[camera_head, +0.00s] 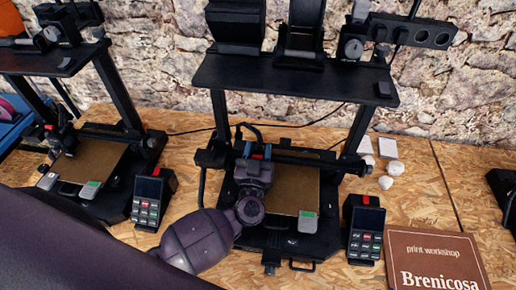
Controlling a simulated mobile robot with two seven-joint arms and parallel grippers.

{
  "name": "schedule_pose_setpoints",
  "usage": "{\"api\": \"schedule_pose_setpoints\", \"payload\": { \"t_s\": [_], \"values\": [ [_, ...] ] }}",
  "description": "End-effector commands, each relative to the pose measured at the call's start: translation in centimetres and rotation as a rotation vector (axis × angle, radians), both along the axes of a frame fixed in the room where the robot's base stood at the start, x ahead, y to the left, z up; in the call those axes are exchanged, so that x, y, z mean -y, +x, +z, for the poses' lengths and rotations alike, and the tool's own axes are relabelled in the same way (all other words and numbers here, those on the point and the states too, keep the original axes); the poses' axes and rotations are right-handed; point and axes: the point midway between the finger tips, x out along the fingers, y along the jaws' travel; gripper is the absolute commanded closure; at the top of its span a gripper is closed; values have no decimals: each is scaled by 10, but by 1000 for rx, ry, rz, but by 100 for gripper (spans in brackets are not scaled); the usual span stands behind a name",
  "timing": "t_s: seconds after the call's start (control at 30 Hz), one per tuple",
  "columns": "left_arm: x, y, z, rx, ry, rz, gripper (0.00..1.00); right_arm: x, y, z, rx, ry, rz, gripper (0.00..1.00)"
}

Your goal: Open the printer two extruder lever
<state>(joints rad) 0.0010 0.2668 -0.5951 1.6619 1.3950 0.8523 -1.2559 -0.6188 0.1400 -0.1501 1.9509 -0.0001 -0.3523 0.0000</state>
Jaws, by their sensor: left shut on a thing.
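The middle printer (291,73), a black open-frame machine with a tan bed (296,188), stands at the centre; I take it as printer two. Its extruder, with a small blue and red part (268,151) showing, is on the low crossbar. My left gripper (254,166) reaches in from the lower left and is at the extruder, over the left part of the bed. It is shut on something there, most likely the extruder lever. The lever and fingertips are mostly hidden by the gripper's own body, so the lever's angle cannot be told. My right gripper is not in view.
A similar printer (95,60) stands at the left, and part of another dark machine (505,190) shows at the right edge. Keypad units (366,229) (150,200) stand beside the printers. A brown "Brenicosa" sign (436,258) lies front right. Small white pieces (396,168) lie behind it.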

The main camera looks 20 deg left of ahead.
Motion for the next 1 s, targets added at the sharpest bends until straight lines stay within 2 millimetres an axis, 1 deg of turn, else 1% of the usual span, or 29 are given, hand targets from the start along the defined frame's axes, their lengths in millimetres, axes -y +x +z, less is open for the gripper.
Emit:
{"api": "schedule_pose_setpoints", "payload": {
  "t_s": [0.23, 0.27, 0.4, 0.8, 1.0],
  "values": [
    [1, 0, 0, -1, 0, -2, 81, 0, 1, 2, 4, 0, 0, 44],
    [1, 0, -1, -2, 0, -2, 54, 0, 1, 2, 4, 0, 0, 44],
    [1, -1, -1, -2, 1, -2, 33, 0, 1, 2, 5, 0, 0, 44],
    [0, 0, -1, -11, -1, 0, 32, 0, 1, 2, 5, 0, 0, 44],
    [-1, 2, 0, -56, -14, 1, 32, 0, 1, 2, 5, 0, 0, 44]
  ]
}}
